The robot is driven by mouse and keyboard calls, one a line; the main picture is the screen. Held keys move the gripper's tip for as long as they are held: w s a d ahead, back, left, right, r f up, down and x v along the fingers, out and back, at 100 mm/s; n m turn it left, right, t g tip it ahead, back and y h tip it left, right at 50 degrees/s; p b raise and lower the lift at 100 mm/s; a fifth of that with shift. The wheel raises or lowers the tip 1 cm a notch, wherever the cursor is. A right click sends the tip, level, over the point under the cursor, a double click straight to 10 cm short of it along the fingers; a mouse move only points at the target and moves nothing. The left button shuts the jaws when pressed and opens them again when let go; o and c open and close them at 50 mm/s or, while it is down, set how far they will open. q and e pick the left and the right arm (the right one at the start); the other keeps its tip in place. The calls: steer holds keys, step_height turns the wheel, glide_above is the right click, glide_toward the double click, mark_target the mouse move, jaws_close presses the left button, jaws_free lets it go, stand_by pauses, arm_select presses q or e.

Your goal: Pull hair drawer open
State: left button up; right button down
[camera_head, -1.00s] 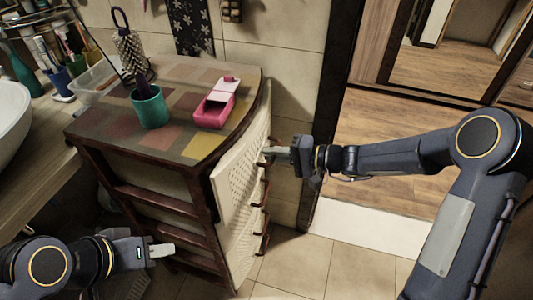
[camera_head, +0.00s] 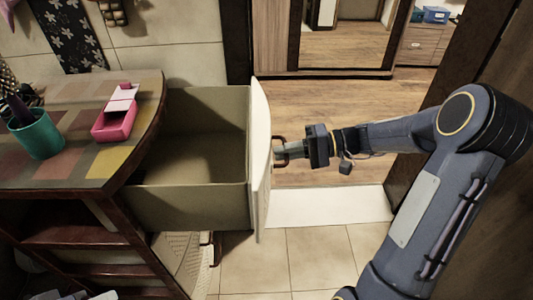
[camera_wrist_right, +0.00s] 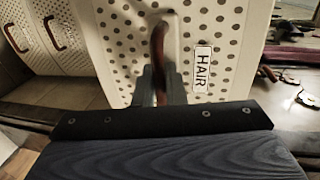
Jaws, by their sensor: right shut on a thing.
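The hair drawer (camera_head: 200,205) stands pulled far out of the cabinet in the head view, and its inside looks empty. Its white front (camera_head: 261,160) faces right and carries a red-brown handle (camera_head: 275,140). My right gripper (camera_head: 283,151) is shut on this handle. In the right wrist view the fingers (camera_wrist_right: 160,85) sit on either side of the handle (camera_wrist_right: 158,45), beside a "HAIR" label (camera_wrist_right: 202,68) on the dotted front (camera_wrist_right: 120,35).
The cabinet top (camera_head: 90,165) holds a teal cup (camera_head: 38,138) with a brush and a pink box (camera_head: 114,122). Lower drawer fronts (camera_wrist_right: 75,35) show in the right wrist view. Tiled floor (camera_head: 310,255) lies free below; a doorway opens behind.

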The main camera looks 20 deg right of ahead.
steer(key=shift+s+d, duration=0.25)
steer(key=shift+d, duration=0.4)
steer(key=c, duration=1.6)
jaws_free()
steer(key=v, duration=0.7)
steer(key=shift+s+d, duration=0.1)
steer(key=shift+d, duration=0.25)
steer(key=shift+a+r, duration=0.1)
